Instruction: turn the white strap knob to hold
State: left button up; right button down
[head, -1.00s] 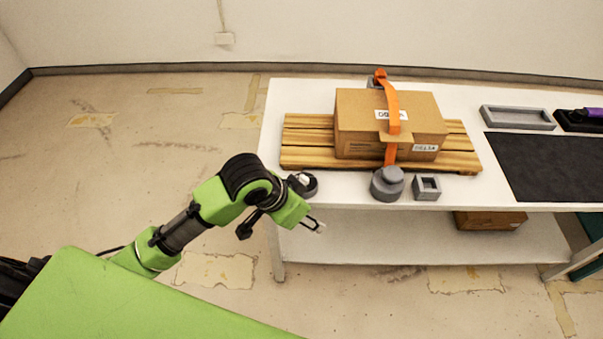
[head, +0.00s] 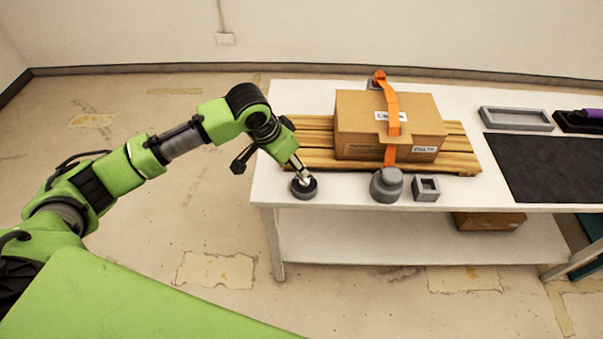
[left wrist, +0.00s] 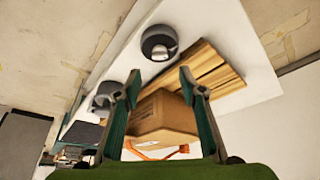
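The white strap knob (left wrist: 160,52) sits on a dark grey round base (head: 304,190) at the table's front left corner. In the left wrist view the knob lies just beyond the fingertips, above the gap between them. My left gripper (head: 301,172) comes down over the knob from above in the head view and partly hides it. In the left wrist view its two fingers (left wrist: 160,76) are apart with nothing between them. I cannot tell whether they touch the knob. Any hold marking is too small to read. My right gripper is not in view.
A cardboard box (head: 360,125) under an orange strap (head: 391,105) rests on a wooden pallet (head: 460,150) behind the knob. A grey round piece (head: 387,185) and grey square holder (head: 426,188) stand to the right, then a black mat (head: 545,165). The white table's (head: 345,193) front edge is close.

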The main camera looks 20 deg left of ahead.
aim_at(302, 183)
pick_arm(q)
jog(key=x, duration=0.8)
jog(key=shift+p, duration=0.4)
jog(key=shift+r, duration=0.1)
grip_shut()
